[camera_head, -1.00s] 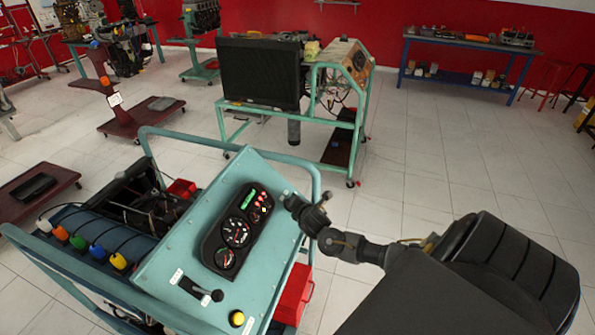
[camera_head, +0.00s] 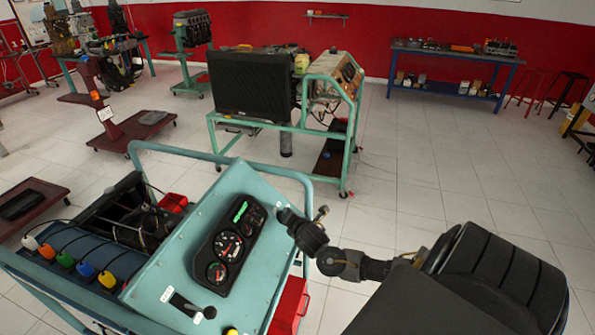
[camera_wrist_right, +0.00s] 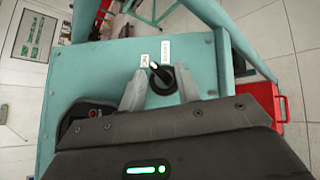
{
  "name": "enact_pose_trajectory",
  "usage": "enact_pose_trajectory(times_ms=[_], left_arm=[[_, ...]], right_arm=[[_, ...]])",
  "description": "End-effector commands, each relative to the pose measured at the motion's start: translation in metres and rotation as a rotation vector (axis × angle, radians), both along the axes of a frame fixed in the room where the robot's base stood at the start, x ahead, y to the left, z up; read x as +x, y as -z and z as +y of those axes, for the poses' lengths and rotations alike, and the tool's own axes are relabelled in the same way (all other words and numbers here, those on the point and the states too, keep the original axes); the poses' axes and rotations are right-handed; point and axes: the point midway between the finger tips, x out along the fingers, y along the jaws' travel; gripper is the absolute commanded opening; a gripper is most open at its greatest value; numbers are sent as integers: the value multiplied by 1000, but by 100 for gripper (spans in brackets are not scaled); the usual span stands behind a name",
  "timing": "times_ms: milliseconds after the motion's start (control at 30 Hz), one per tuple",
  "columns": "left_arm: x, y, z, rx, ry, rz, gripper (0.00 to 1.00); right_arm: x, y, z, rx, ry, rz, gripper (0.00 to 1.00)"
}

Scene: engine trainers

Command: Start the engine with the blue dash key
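The teal dash panel (camera_head: 185,250) of the engine trainer carries a black gauge cluster (camera_head: 228,248) with a lit green display. In the right wrist view, a dark key switch (camera_wrist_right: 161,78) with a pale tip stands on the panel (camera_wrist_right: 105,65) below two small white labels. I cannot make out any blue on it. My right gripper (camera_wrist_right: 160,90) is open, one grey finger on each side of the switch; contact is unclear. In the head view the right gripper (camera_head: 284,214) is at the panel's upper right edge and hides the switch. My left gripper is not in view.
A black lever (camera_head: 187,306) sits on the panel's lower left. A teal tube rail (camera_head: 215,158) runs behind the panel. A red box (camera_head: 288,305) is under its right side. Another trainer with a black radiator (camera_head: 250,85) stands behind.

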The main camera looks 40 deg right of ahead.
Motion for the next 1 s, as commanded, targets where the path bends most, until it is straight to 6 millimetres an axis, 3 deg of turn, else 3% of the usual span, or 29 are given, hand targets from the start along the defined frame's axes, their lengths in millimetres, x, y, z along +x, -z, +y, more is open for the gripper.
enact_pose_trajectory(times_ms=[200,400,1000], left_arm=[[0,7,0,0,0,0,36],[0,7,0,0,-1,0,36],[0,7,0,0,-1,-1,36]], right_arm=[[-36,-16,19,3,-2,0,33],[-56,-28,29,2,0,-1,33],[-60,-31,30,1,0,0,33]])
